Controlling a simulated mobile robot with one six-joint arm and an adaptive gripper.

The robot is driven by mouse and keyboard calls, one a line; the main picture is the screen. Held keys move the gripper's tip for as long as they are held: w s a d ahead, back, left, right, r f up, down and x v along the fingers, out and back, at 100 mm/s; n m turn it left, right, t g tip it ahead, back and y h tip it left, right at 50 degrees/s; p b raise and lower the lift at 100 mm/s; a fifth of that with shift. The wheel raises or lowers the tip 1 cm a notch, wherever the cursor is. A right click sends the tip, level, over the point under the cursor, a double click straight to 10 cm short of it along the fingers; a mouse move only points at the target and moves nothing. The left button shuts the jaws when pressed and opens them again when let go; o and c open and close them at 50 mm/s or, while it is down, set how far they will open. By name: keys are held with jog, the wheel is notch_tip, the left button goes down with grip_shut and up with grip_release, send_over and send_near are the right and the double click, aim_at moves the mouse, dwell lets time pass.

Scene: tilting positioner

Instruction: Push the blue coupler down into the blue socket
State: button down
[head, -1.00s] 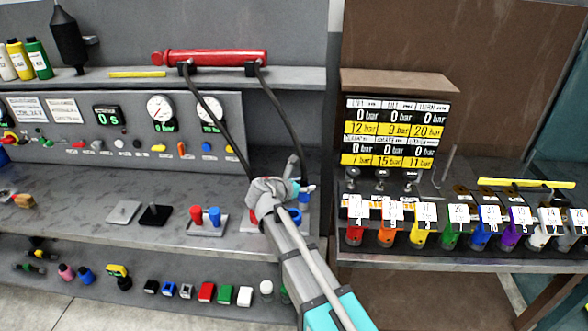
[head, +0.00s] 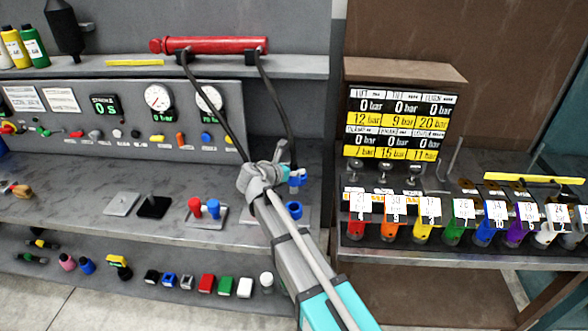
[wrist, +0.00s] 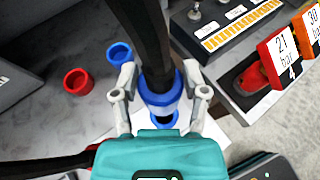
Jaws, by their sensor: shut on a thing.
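The blue coupler (wrist: 161,98) hangs on a black hose between my two fingers in the wrist view. My gripper (wrist: 162,86) is shut on it. In the head view the coupler (head: 297,181) shows at the right of my gripper (head: 284,168), at the lower end of the right hose. The blue socket (head: 293,210) appears as a ring below the coupler, with a visible gap between them. In the wrist view a blue ring (wrist: 170,123) with a dark opening shows just beneath the coupler, partly hidden by my gripper body.
A red ring (wrist: 77,81) and another blue ring (wrist: 120,54) stand to the left of my fingers. The second hose (head: 214,106) runs down to behind my gripper. The valve cabinet (head: 400,100) stands at the right, with labelled coloured parts along its front.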

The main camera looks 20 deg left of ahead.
aim_at(294, 193)
jog(key=shift+f+b, duration=2.6)
jog(key=shift+f, duration=0.15)
jog(key=shift+f+b, duration=2.55)
jog(key=shift+b, duration=0.05)
dwell(0.6)
grip_release()
jog(key=shift+r, duration=0.2)
notch_tip(294, 193, up, 10)
jog(key=p, duration=1.1)
jog(key=shift+r, duration=0.25)
